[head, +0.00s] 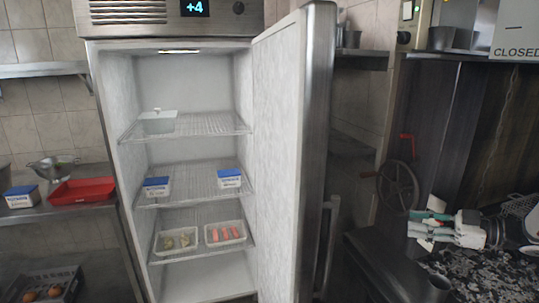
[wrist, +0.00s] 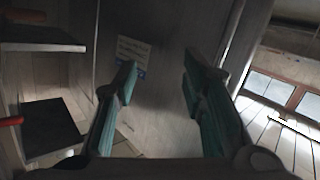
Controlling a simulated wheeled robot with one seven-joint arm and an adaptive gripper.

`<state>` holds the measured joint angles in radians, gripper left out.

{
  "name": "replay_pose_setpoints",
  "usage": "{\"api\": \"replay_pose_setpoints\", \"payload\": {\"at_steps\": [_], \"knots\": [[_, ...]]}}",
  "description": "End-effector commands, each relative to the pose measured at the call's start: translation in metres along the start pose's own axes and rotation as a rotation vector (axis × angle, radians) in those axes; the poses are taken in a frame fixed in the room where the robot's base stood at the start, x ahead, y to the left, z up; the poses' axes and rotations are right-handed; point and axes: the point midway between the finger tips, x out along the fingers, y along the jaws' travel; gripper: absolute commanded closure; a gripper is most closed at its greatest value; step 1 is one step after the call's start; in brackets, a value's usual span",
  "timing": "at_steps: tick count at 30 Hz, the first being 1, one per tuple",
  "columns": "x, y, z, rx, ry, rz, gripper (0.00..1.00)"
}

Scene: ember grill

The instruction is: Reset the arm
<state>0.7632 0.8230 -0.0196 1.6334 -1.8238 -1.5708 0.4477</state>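My gripper (head: 418,226) is at the right in the head view, beside a dark grill area and to the right of the open fridge door. In the wrist view my gripper (wrist: 160,64) shows two green-lined fingers spread apart, with nothing between them. Beyond the fingers is a grey metal surface with a small pale label (wrist: 132,53). The wrist picture is dim and tilted.
The fridge door (head: 292,160) stands open. The fridge shelves hold a lidded container (head: 157,122), two blue-and-white boxes (head: 230,178) and two food trays (head: 225,234). A red tray (head: 82,191) is at left; a handwheel (head: 398,187) is near my gripper.

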Motion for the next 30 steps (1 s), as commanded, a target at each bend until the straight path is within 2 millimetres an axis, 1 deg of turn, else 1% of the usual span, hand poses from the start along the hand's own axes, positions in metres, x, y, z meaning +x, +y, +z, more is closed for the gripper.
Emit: {"api": "replay_pose_setpoints", "payload": {"at_steps": [1, 2, 5, 8, 9, 13, 16, 18, 20, 23, 26, 27, 29, 30], "knots": [[0.007, 0.010, -0.012, -0.028, -0.025, 0.036, 0.62], [0.012, 0.016, -0.018, -0.043, -0.042, 0.061, 0.62], [0.026, 0.041, -0.043, -0.100, -0.109, 0.170, 0.62], [0.038, 0.067, -0.079, -0.156, -0.189, 0.313, 0.62], [0.041, 0.076, -0.094, -0.173, -0.222, 0.375, 0.62], [0.042, 0.094, -0.142, -0.196, -0.321, 0.568, 0.62], [0.036, 0.094, -0.175, -0.181, -0.391, 0.707, 0.62], [0.029, 0.087, -0.195, -0.153, -0.437, 0.795, 0.62], [0.022, 0.077, -0.210, -0.119, -0.474, 0.862, 0.62], [0.009, 0.051, -0.228, -0.040, -0.536, 0.958, 0.62], [-0.004, 0.013, -0.239, 0.062, -0.596, 1.027, 0.62], [-0.008, -0.004, -0.240, 0.107, -0.620, 1.044, 0.62], [-0.014, -0.033, -0.241, 0.182, -0.655, 1.062, 0.62], [-0.018, -0.055, -0.240, 0.234, -0.679, 1.066, 0.62]]}}
